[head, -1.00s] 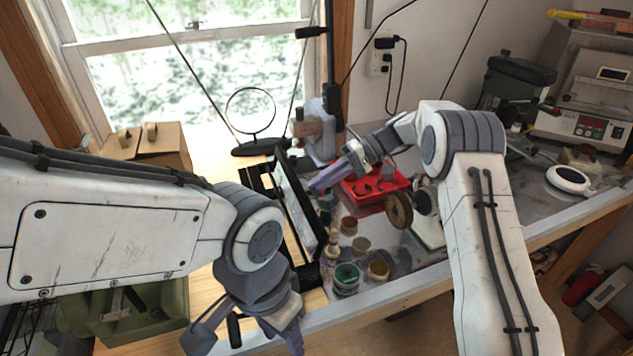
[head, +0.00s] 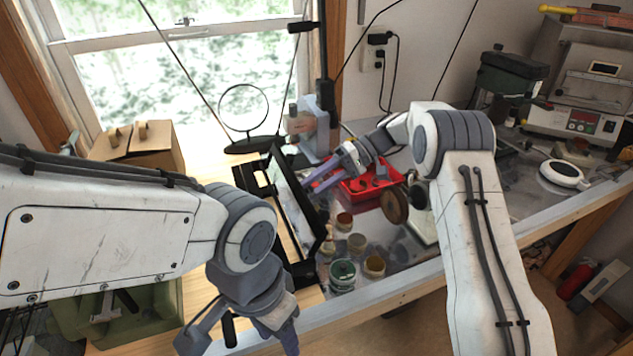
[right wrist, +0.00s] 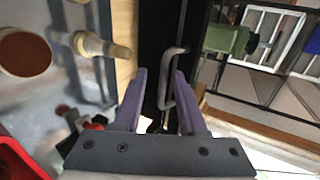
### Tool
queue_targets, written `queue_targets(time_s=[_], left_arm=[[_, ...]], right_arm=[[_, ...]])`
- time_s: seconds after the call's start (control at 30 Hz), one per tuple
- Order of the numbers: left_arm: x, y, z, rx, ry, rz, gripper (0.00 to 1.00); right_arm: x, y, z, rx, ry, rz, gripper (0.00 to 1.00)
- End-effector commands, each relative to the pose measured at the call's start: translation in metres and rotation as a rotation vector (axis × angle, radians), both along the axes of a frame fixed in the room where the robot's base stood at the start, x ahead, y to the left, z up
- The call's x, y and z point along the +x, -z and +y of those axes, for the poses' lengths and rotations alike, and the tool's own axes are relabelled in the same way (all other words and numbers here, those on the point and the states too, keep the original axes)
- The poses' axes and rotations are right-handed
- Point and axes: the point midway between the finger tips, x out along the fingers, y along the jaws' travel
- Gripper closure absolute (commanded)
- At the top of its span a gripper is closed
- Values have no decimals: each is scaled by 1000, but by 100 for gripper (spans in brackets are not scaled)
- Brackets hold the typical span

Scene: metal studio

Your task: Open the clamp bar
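A black clamp frame (head: 312,222) with a long bar stands near the middle of the bench. In the right wrist view its dark bar (right wrist: 155,38) runs up the picture and carries a grey U-shaped handle (right wrist: 170,78). My right gripper (head: 312,184) is beside the frame's upper part. In the right wrist view its purple fingers (right wrist: 160,75) are apart, with the handle showing between them. I see no clear contact. My left gripper (head: 240,345) is low at the front, its fingers spread; the lower picture edge cuts it off.
A red tray (head: 372,186), a brown spool (head: 394,205) and several small jars (head: 342,276) crowd the space right of the frame. A round magnifier (head: 244,110) and a cardboard box (head: 140,147) stand behind. A green case (head: 150,312) is below my left arm.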

Motion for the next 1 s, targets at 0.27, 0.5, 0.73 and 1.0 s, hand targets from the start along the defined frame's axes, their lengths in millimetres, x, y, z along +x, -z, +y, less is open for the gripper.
queue_targets(time_s=[0.27, 0.5, 0.73, 1.0], left_arm=[[0, 0, 0, 0, 0, 0, 50], [0, 6, 0, 0, 0, 0, 50], [0, 10, 0, 0, 0, 0, 50], [0, 9, 0, 0, 0, 0, 50]], right_arm=[[2, -3, -3, 2, 7, -6, 58], [10, -12, -22, 4, 10, -11, 58], [25, -33, -61, 3, 8, -10, 58], [34, -47, -85, 3, 6, -7, 58]])
